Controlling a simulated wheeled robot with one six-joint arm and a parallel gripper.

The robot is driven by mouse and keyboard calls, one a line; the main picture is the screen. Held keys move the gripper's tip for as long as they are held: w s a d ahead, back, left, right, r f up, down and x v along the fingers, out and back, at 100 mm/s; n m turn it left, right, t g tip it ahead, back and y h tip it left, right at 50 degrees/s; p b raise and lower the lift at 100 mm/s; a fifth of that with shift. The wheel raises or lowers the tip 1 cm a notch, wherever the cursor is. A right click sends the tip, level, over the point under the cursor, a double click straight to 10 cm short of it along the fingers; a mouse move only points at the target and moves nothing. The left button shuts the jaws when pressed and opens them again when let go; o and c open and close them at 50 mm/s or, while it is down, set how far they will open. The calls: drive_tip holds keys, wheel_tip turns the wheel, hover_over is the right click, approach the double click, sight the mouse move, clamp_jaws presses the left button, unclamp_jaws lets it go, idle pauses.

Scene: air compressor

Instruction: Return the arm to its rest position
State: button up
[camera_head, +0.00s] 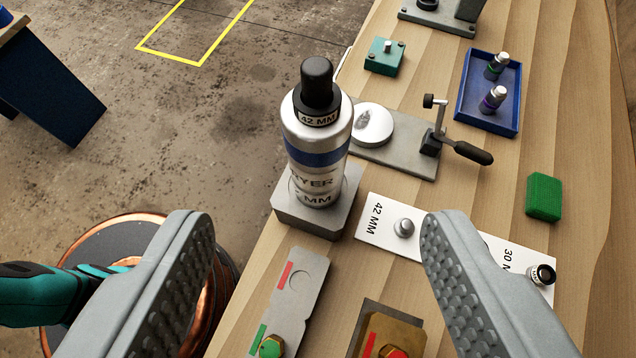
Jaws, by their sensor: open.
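My gripper (310,255) is open and empty, its two grey studded fingers spread wide in the lower part of the view. Beyond the fingertips, between them in the picture, a silver dryer cylinder (318,165) with a blue band stands upright on a grey block (347,205). A black knob-like top marked 42 MM (317,85) sits on the cylinder. Neither finger appears to touch the cylinder. The rest of my arm is not in view.
The wooden bench (420,190) holds a white marked plate (378,212), a clamp fixture (395,150), a blue tray (462,112), a green block (543,196) and slotted plates (300,275). A copper-rimmed round object (125,235) and teal tool (40,295) are lower left. Open floor lies upper left.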

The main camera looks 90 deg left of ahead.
drive_tip(key=s+f+m+t+h, duration=0.5)
drive_tip(key=s+f+m+t, duration=0.2)
drive_tip(key=s, duration=0.5)
drive_tip(key=s+d+f+m+t+h, duration=0.1)
drive_tip(key=s+f+m+t+h, duration=0.5)
drive_tip(key=s, duration=0.7)
wheel_tip(320, 180, down, 2)
drive_tip(key=m+t, duration=0.4)
drive_tip(key=m, duration=0.1)
drive_tip(key=shift+d+f+t, duration=0.15)
drive_tip(key=shift+d+t, duration=0.15)
drive_tip(key=shift+t, duration=0.1)
